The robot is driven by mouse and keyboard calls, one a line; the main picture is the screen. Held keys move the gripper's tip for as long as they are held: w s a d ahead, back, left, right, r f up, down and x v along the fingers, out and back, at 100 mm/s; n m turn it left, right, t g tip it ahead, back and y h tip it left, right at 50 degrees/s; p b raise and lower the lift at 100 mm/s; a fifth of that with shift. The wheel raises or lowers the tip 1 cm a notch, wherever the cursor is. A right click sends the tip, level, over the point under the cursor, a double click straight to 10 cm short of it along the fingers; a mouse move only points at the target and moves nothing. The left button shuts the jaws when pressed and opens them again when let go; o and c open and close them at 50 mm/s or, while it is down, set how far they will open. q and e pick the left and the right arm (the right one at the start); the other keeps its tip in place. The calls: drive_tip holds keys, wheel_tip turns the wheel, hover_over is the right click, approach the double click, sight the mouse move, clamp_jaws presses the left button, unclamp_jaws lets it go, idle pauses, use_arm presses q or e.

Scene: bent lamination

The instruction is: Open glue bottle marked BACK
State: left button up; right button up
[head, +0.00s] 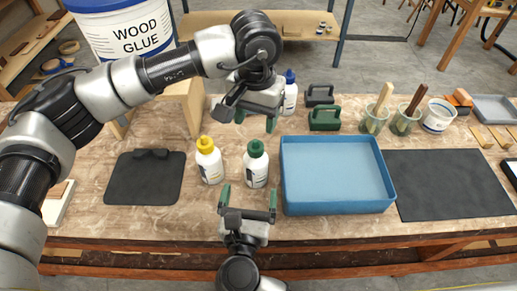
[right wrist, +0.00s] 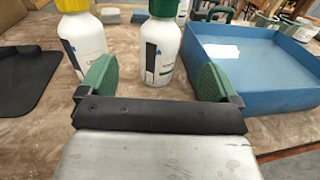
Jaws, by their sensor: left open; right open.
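A white glue bottle with a green cap (head: 256,166) stands upright on the table, and a yellow-capped one (head: 209,162) stands to its left. A blue-capped bottle (head: 290,93) stands farther back, partly hidden by my left arm. I cannot read a BACK marking on any of them. My left gripper (head: 255,120) is open and empty, just beyond the green-capped bottle. My right gripper (head: 248,199) is open and empty on the near side of that bottle. In the right wrist view, the green-capped bottle (right wrist: 160,52) shows between and beyond the open green-padded fingers (right wrist: 157,80).
A blue tray (head: 338,208) lies right of the bottles, with a black mat (head: 445,185) beyond it. Another black mat (head: 145,180) lies left. Green (head: 324,118) and dark (head: 319,95) handled blocks, brush cups (head: 374,121) and a tub (head: 437,117) stand behind.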

sight(256, 159)
use_arm(q)
drive_tip(key=shift+s+r, duration=0.1)
drive_tip(key=shift+s, duration=0.2)
use_arm(e)
drive_tip(key=shift+w+r, duration=0.15)
drive_tip(key=shift+w, duration=0.05)
use_arm(q)
drive_tip(key=shift+s+r, duration=0.1)
drive_tip(key=shift+s, duration=0.15)
use_arm(e)
drive_tip(key=shift+w+r, duration=0.1)
drive_tip(key=shift+w, duration=0.25)
use_arm(q)
drive_tip(key=shift+w, duration=0.2)
use_arm(e)
drive_tip(key=w, duration=0.3)
drive_tip(key=w+d, duration=0.1)
drive_tip(key=w, duration=0.4)
drive_tip(key=shift+w+d, duration=0.2)
drive_tip(key=shift+w, duration=0.2)
drive_tip(key=c, duration=1.7)
use_arm(q)
drive_tip(key=shift+f, duration=4.1)
use_arm(e)
clamp_jaws()
